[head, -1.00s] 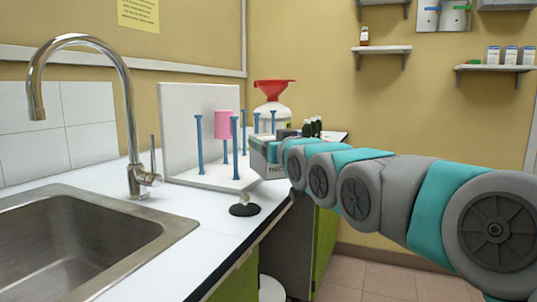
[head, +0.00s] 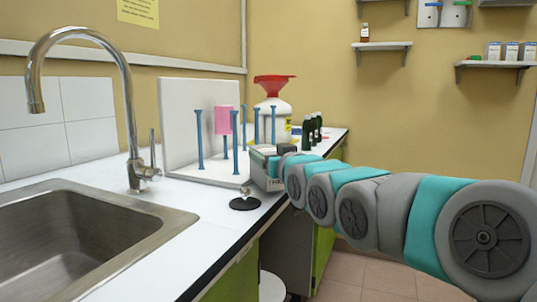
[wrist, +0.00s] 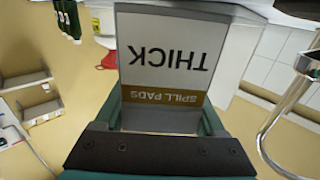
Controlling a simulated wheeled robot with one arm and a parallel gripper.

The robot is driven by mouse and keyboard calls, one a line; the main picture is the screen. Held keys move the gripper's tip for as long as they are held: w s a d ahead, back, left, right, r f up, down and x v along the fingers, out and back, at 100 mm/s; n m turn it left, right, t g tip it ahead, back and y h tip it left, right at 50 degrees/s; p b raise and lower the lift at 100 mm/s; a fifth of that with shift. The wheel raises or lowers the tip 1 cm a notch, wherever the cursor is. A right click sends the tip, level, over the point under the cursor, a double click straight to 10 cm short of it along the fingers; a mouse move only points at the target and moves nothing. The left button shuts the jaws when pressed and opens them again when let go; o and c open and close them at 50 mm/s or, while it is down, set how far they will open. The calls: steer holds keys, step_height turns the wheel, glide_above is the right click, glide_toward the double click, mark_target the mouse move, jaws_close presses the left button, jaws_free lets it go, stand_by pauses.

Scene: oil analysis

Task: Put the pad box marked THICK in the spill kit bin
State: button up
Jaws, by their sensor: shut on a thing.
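The pad box (wrist: 172,60) is a pale box with a white label reading THICK and a brown band reading SPILL PADS, upside down in the wrist view. My gripper (wrist: 165,112) is shut on it, with teal fingers on either side. In the head view the box (head: 264,172) is at the counter's front edge, beside the white rack, partly hidden by my arm. I cannot tell whether it touches the counter. A white round thing (head: 271,288), partly seen, is low under the counter; I cannot tell whether it is the spill kit bin.
A white rack (head: 205,172) with blue pegs and a pink cylinder stands left of the box. A white jug with a red funnel (head: 272,86) and dark bottles (head: 312,130) stand behind. The tap (head: 130,110) and sink (head: 80,235) are at left. Open floor (head: 375,280) shows below.

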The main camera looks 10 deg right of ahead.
steer(key=o, duration=1.5)
